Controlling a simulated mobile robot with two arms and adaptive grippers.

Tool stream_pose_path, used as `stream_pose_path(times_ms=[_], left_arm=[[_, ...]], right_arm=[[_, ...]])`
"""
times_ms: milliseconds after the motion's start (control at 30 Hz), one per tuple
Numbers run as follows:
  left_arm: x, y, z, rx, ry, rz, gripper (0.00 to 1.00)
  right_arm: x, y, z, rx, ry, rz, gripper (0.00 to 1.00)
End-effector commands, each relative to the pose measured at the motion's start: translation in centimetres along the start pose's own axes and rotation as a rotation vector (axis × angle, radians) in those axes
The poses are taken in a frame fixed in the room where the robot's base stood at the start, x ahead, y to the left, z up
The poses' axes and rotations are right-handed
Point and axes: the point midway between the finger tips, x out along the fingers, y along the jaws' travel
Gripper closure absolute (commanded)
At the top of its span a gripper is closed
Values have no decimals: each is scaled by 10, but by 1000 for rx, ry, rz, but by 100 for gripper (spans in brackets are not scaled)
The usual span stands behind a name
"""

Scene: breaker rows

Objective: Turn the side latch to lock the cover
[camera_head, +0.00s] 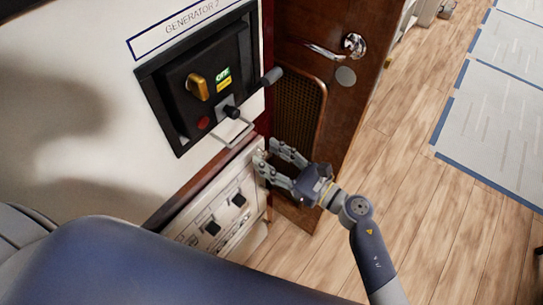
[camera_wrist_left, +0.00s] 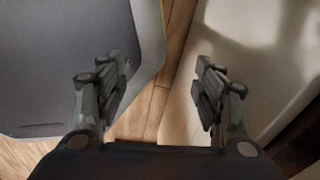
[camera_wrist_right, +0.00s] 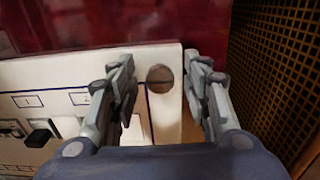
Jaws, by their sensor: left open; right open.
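The white breaker panel (camera_head: 245,195) is low on the wall in the head view, with dark switches on its face. In the right wrist view, the panel (camera_wrist_right: 60,70) fills the left side. A round brownish disc (camera_wrist_right: 160,78), which looks like the side latch, is near its right edge. My right gripper (camera_head: 264,152) is at the panel's upper right corner. In the right wrist view, its open fingers (camera_wrist_right: 158,64) appear on either side of the disc; I cannot tell whether they touch it. My left gripper (camera_wrist_left: 163,78) is open and empty, seen only in the left wrist view.
A brown door (camera_head: 340,110) with a metal handle (camera_head: 353,44) stands to the right.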

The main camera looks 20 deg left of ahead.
Motion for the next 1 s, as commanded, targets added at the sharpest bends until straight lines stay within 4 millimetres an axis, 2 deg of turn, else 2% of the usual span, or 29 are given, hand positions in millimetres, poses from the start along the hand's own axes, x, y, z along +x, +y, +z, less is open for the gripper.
stream_pose_path(times_ms=[167, 367, 733, 1000], left_arm=[[0, 0, 0, 0, -1, 0, 38], [0, 0, 2, 0, -4, 0, 38], [-1, 0, 4, 0, -7, 0, 38], [-7, 0, 4, 0, -8, 1, 38]], right_arm=[[0, 0, 0, 0, 0, 0, 56], [0, 0, 0, 1, 0, 0, 99], [0, 0, 0, 29, 1, 1, 100], [0, 0, 0, 177, 2, 1, 100]])
